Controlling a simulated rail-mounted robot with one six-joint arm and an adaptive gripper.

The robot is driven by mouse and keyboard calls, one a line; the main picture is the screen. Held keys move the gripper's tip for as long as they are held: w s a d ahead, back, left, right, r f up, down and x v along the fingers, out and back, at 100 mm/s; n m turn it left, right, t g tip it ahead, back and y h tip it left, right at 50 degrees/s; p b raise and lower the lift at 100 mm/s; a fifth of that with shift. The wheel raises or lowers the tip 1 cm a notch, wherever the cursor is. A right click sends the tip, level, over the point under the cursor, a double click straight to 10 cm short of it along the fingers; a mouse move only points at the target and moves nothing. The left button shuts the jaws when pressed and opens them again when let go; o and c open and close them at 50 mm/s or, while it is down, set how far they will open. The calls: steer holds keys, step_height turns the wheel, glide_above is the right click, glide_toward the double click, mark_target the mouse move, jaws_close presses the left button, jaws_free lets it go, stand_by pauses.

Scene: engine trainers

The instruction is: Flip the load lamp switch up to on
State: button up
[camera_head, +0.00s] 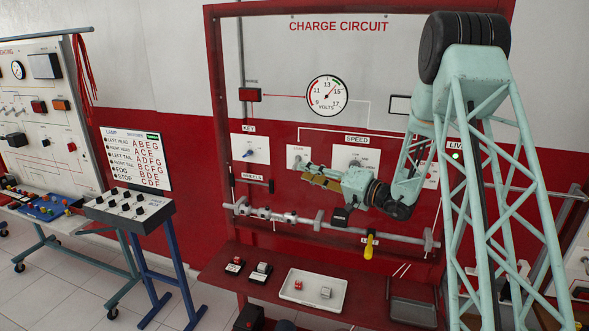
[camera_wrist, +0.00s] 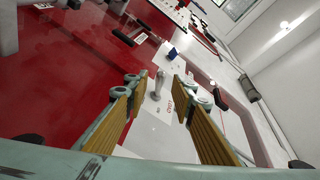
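A small white plate with red lettering, too small to read surely, is on the red panel in the head view (camera_head: 300,154). In the wrist view the plate (camera_wrist: 150,132) carries a short grey toggle lever (camera_wrist: 157,86), which I take for the load lamp switch. I cannot tell whether the lever is up or down. My gripper (camera_head: 308,175) is in front of the plate's lower edge in the head view. In the wrist view my gripper (camera_wrist: 161,78) is open, with the lever showing in the gap between its fingers. Contact with the lever cannot be told.
The key switch (camera_head: 250,154) is left of the plate and the speed dial (camera_head: 354,161) is right of it. A grey shaft (camera_head: 285,216) runs across below my gripper. A white tray (camera_head: 313,291) stands on the red shelf. A voltmeter (camera_head: 327,95) is above.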

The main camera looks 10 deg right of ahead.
mark_target(294, 168)
steer(key=shift+x, duration=2.95)
steer(key=shift+c, duration=0.7)
jaws_close()
